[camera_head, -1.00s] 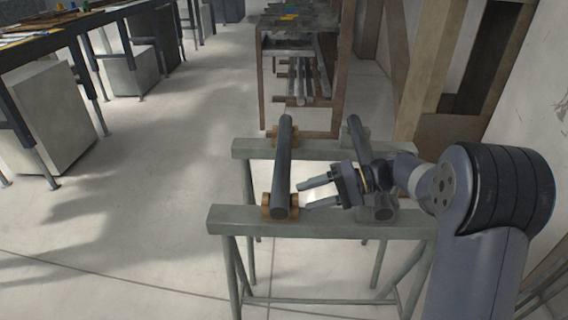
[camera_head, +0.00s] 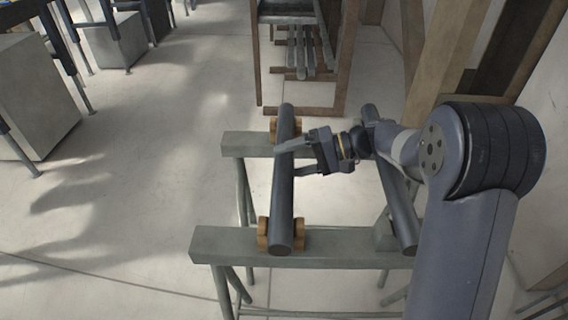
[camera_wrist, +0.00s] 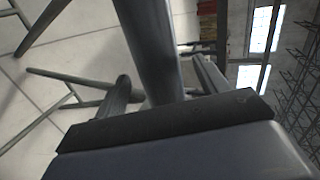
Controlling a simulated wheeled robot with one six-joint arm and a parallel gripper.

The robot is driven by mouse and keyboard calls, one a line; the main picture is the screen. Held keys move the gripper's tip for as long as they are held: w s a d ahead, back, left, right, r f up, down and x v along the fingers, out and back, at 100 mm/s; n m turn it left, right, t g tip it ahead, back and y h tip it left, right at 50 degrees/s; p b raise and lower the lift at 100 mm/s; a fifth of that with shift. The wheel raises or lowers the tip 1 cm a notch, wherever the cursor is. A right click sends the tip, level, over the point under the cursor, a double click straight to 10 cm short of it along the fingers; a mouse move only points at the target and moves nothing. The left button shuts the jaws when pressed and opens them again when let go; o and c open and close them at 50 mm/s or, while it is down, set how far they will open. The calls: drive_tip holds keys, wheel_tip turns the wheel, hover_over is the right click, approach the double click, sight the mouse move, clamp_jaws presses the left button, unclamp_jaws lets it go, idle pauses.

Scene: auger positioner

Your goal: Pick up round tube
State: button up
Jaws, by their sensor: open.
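A dark grey round tube (camera_head: 282,205) lies lengthwise across two trestles, resting in wooden blocks near both ends. My gripper (camera_head: 288,161) reaches in from the right at the tube's middle, with its jaws open. In the head view the far finger crosses over the tube and the near finger's tip is at its right edge. The palm hides part of the tube there.
A second dark tube (camera_head: 397,200) lies to the right on the same trestles, partly behind my arm. The near trestle beam (camera_head: 340,248) and far beam (camera_head: 240,145) flank the gripper. A rack (camera_head: 297,45) stands behind.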

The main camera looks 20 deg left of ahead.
drive_tip(key=shift+a+f, duration=0.1)
drive_tip(key=shift+a, duration=0.1)
drive_tip(key=shift+c, duration=0.4)
clamp_jaws()
idle(0.3)
